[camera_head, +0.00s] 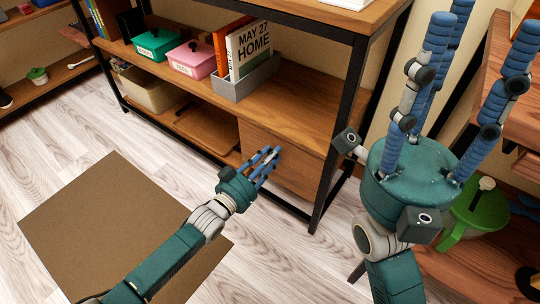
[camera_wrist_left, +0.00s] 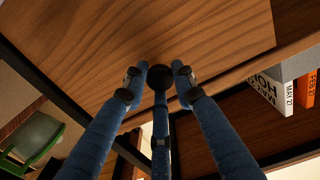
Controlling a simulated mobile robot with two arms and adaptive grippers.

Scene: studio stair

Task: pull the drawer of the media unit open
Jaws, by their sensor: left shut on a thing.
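The media unit (camera_head: 300,104) is a wooden shelf unit with a black frame. Its drawer (camera_head: 290,147) has a plain wood front at the lower right of the unit, and this front also fills the upper part of the left wrist view (camera_wrist_left: 150,35). My left gripper (camera_head: 268,157) is at the drawer front, its blue fingers closed around a dark round knob (camera_wrist_left: 159,76). The fingers hide the knob in the head view. I cannot tell whether the drawer stands out from the unit. My right gripper (camera_head: 465,50) is raised at the right, fingers spread and empty.
A green box (camera_head: 158,43), a pink box (camera_head: 190,60) and a grey bin (camera_head: 245,84) with books stand on the shelf. A brown mat (camera_head: 110,225) lies on the floor. A green jug (camera_head: 475,205) stands at the right, near a wooden piece. The floor before the drawer is clear.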

